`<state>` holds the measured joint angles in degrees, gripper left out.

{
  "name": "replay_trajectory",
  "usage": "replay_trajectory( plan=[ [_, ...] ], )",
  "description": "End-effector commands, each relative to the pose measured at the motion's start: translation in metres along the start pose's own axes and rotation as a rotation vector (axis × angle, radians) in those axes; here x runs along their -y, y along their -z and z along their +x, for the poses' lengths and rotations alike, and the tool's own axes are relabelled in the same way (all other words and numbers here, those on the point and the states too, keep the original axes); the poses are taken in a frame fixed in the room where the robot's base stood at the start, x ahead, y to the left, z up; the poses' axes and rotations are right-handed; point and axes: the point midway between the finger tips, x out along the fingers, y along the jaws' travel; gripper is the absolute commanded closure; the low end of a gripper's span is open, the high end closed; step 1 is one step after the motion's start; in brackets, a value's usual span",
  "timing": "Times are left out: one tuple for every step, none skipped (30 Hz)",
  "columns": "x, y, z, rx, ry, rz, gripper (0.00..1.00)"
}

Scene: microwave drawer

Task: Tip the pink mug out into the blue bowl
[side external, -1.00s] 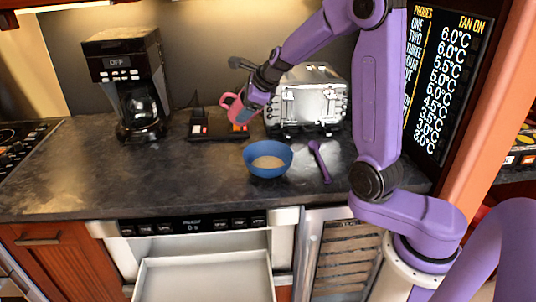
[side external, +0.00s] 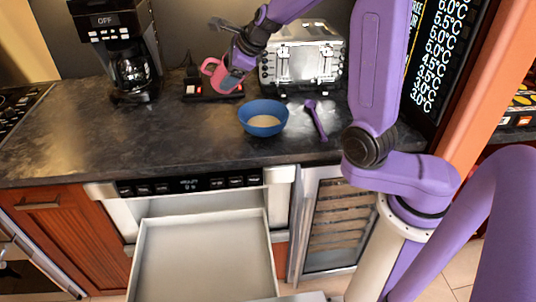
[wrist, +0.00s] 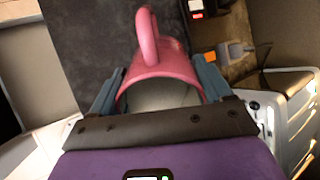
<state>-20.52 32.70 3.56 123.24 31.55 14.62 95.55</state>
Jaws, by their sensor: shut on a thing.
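My gripper (side external: 228,80) is shut on the pink mug (side external: 211,68), above the back of the counter and up-left of the bowl in the side view. In the wrist view, the fingers (wrist: 160,88) lie on both sides of the mug (wrist: 170,62). Its handle points to the top of that picture. Its pale inside faces the camera; I cannot tell whether it holds anything. The blue bowl (side external: 250,123) stands upright on the counter with a beige filling in it. The bowl does not show in the wrist view.
A purple spoon (side external: 317,120) lies right of the bowl. A silver toaster-like appliance (side external: 300,60) stands behind it, and a coffee maker (side external: 112,40) at the left. A dark device with lit buttons (side external: 200,90) sits under the mug. The drawer (side external: 205,260) below is open. The counter's left front (side external: 120,145) is clear.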

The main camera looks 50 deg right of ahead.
Motion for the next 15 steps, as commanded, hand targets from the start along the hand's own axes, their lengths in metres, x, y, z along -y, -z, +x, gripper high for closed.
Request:
replay_trajectory(
  plan=[
    [-0.004, -0.004, -0.002, 0.004, 0.001, -0.005, 0.74],
    [-0.007, -0.005, -0.003, 0.005, -0.001, -0.007, 0.74],
    [-0.01, -0.006, -0.003, 0.005, -0.005, -0.01, 0.74],
    [-0.011, -0.007, -0.003, 0.004, -0.01, -0.013, 0.74],
    [-0.013, -0.008, -0.003, 0.003, -0.018, -0.016, 0.74],
    [-0.016, -0.009, -0.003, -0.001, -0.031, -0.019, 0.74],
    [-0.018, -0.01, -0.002, -0.006, -0.046, -0.026, 0.74],
    [-0.021, -0.011, -0.002, -0.012, -0.061, -0.03, 0.74],
    [-0.025, -0.012, -0.001, -0.023, -0.092, -0.039, 0.74],
    [-0.029, -0.013, 0.0, -0.035, -0.118, -0.047, 0.74],
    [-0.034, -0.013, 0.0, -0.048, -0.147, -0.054, 0.74],
    [-0.04, -0.014, 0.0, -0.07, -0.188, -0.065, 0.74],
    [-0.044, -0.014, 0.0, -0.086, -0.22, -0.072, 0.74],
    [-0.049, -0.014, -0.001, -0.105, -0.251, -0.077, 0.74],
    [-0.055, -0.013, -0.001, -0.132, -0.294, -0.084, 0.74]
  ],
)
